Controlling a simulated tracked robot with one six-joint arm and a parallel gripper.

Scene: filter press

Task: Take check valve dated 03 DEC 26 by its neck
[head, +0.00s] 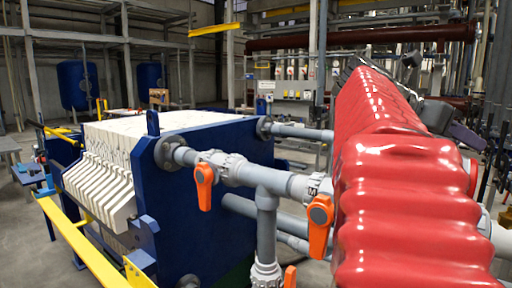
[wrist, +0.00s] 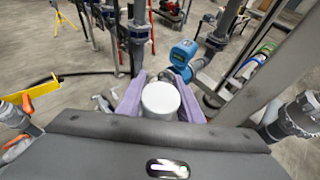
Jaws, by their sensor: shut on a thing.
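In the wrist view my gripper (wrist: 160,100) has its two purple fingers shut on a white cylindrical part (wrist: 160,97). Its round, blank end faces the camera between the fingers. No date or lettering shows on it, so I cannot tell whether it is the check valve dated 03 DEC 26. Its neck and lower part are hidden. In the head view the part does not show; my red-sleeved arm blocks much of the right side.
In the wrist view a blue device (wrist: 184,54) on piping stands just beyond the fingers, and a grey post (wrist: 285,60) is at right. In the head view the filter press (head: 205,185) and grey pipes with orange-handled valves (head: 204,186) stand left of my arm.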

